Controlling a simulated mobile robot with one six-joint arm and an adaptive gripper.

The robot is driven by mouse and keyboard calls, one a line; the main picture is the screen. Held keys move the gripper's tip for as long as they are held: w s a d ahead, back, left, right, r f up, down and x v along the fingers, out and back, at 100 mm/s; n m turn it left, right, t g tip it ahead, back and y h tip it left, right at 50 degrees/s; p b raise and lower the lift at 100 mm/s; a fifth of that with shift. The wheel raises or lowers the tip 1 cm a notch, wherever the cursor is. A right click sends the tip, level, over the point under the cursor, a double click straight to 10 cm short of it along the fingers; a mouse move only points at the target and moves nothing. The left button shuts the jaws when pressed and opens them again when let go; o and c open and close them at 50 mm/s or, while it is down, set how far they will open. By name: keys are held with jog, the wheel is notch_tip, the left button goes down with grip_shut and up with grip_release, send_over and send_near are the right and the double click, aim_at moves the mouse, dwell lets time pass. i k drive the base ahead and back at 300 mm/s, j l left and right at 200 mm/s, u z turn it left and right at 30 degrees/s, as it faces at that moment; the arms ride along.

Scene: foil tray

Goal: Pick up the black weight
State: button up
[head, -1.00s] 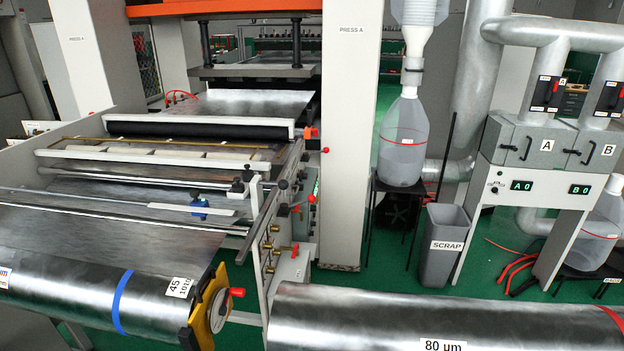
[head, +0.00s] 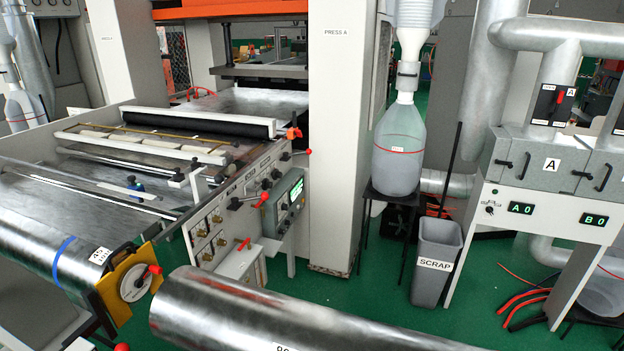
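I cannot make out a black weight in the head view. Small dark parts show on the press line (head: 190,165), but none can be told as a weight. My gripper is not in view.
A foil roll with a blue band (head: 40,225) lies at left; another foil roll (head: 230,305) crosses the front. Press A's white column (head: 336,150) stands mid-view. A grey SCRAP bin (head: 436,262) and cabinet with A and B boxes (head: 530,210) stand right. Green floor (head: 385,285) is open between.

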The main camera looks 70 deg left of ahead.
aim_at(178, 177)
jog(key=i+l+z, duration=0.2)
jog(key=i+l, duration=0.2)
jog(key=i+l+z, duration=0.25)
jog(key=i, duration=0.25)
jog(key=i+l+z, duration=0.2)
jog(key=i+l, duration=0.2)
jog(key=i+l+z, duration=0.2)
jog(key=i, duration=0.35)
jog(key=i+j+u, duration=0.3)
jog(key=u, duration=0.15)
jog(key=i+j+u, duration=0.15)
jog(key=i+u, duration=0.15)
jog(key=u, duration=0.15)
jog(key=i+u, duration=0.7)
jog(key=u, duration=0.25)
jog(key=i+l+u, duration=0.15)
jog(key=i+u, duration=0.15)
jog(key=u, duration=0.15)
jog(key=i+j+u, duration=0.1)
jog(key=i+u, duration=0.65)
jog(key=i, duration=0.2)
jog(key=i+l+u, duration=0.25)
jog(key=i+u, duration=0.15)
jog(key=i+l+u, duration=0.35)
jog(key=i, duration=0.15)
jog(key=i+j+u, duration=0.55)
jog(key=i+u, duration=0.7)
jog(key=i+l+u, duration=0.1)
jog(key=i+u, duration=0.35)
jog(key=i, duration=0.05)
